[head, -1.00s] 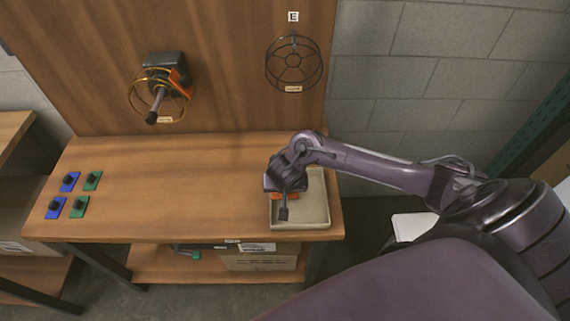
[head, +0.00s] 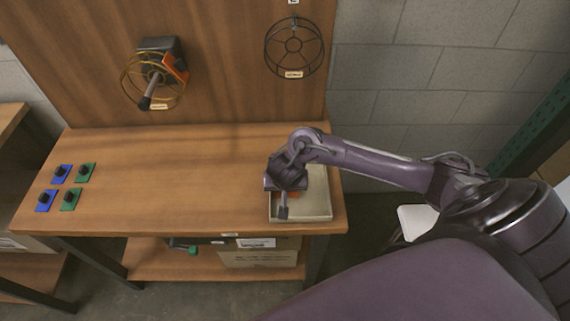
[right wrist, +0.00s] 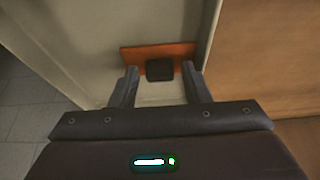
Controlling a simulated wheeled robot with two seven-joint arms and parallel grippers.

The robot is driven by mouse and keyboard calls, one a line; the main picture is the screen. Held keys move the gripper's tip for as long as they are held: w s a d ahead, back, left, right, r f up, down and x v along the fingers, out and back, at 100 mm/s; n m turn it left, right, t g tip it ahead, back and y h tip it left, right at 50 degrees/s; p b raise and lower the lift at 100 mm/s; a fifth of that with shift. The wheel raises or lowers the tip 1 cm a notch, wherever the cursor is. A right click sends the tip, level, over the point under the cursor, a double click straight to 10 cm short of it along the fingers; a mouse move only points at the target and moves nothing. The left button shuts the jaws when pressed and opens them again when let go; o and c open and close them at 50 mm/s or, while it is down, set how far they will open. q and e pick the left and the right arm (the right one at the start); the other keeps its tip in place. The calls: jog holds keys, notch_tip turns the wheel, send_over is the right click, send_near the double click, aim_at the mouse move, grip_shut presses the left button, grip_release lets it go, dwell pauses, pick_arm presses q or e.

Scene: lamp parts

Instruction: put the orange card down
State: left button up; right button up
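The orange card (right wrist: 160,51) with a black knob (right wrist: 159,70) lies in the pale tray (head: 318,205) at the right end of the bench; in the head view only a bit of its orange shows under my right gripper. In the right wrist view my right gripper (right wrist: 160,80) is open, with one finger on each side of the knob and a visible gap to it on both sides. In the head view my right gripper (head: 283,207) points down into the tray and hides most of the card. My left gripper is not in view.
Several blue and green cards with black knobs (head: 61,172) lie at the bench's left. A dark wall fixture with an orange plate, grey rod and yellow wire ring (head: 150,80) and a black wire ring (head: 294,46) are on the back panel. The bench middle is clear.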

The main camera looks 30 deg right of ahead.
jog(key=shift+o, duration=0.2)
jog(key=shift+r, duration=0.15)
jog(key=p+v, duration=0.8)
jog(key=v, duration=0.4)
